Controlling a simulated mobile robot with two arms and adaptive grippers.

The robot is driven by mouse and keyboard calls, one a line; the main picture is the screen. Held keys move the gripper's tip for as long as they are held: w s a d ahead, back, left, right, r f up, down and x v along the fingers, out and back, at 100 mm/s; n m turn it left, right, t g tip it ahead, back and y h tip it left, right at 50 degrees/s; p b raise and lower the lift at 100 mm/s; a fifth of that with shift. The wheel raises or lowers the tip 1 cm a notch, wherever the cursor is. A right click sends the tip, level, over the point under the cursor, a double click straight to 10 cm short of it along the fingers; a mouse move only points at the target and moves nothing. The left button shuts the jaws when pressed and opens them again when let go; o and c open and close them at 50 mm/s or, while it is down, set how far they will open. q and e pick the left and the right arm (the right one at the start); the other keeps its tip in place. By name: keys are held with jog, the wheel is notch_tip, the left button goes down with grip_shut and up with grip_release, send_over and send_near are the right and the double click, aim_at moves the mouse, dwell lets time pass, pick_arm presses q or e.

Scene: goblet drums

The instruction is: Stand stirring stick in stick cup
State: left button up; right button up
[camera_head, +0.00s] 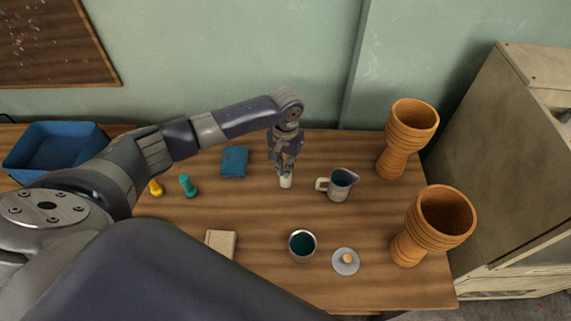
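My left gripper (284,163) points down over the back middle of the table, directly above a small white object (285,182). This may be the stick cup; I cannot tell whether the fingers touch it. The fingers are too small to show whether they are open or shut. I cannot make out a stirring stick; it may be hidden at the gripper. A round cup with a teal inside (302,244) stands upright near the front edge. My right gripper is not in view.
A grey pitcher (339,185) stands right of the gripper. Two wooden goblet drums (397,150) (412,240) stand at the right. A grey lid (345,261), blue cloth (234,161), beige block (221,242), teal peg (188,186), yellow peg (155,188) and blue bin (52,148) are around.

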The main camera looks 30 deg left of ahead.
pick_arm(q)
jog(key=o, duration=0.3)
notch_tip(320, 180, up, 12)
jog(key=shift+r, duration=0.15)
dwell(0.4)
dwell(0.5)
